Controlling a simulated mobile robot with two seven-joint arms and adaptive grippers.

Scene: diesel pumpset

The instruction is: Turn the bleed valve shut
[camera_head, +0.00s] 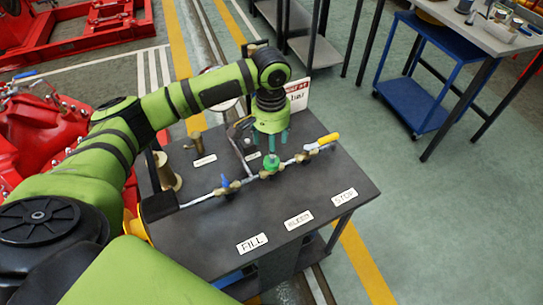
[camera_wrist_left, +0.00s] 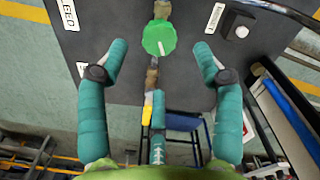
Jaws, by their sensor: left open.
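The pipe (camera_head: 243,179) on the dark bench carries three valves in a row. The middle one has a round green handle (camera_head: 271,163), in line with the BLEED label (camera_head: 298,219); I take it as the bleed valve. The green handle (camera_wrist_left: 159,38) also shows in the left wrist view, with a pale mark on its face. My left gripper (camera_head: 270,142) points down just above it, teal fingers spread wide. In the left wrist view the open gripper (camera_wrist_left: 161,62) has the handle ahead, between its fingers and apart from them. My right gripper is not seen.
A blue-handled valve (camera_head: 226,183) lies left of the green one and a yellow-handled valve (camera_head: 323,142) lies right. A brass fitting (camera_head: 167,172) and an upright sign (camera_head: 298,95) stand on the bench (camera_head: 345,178). The front of the bench is bare except for labels.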

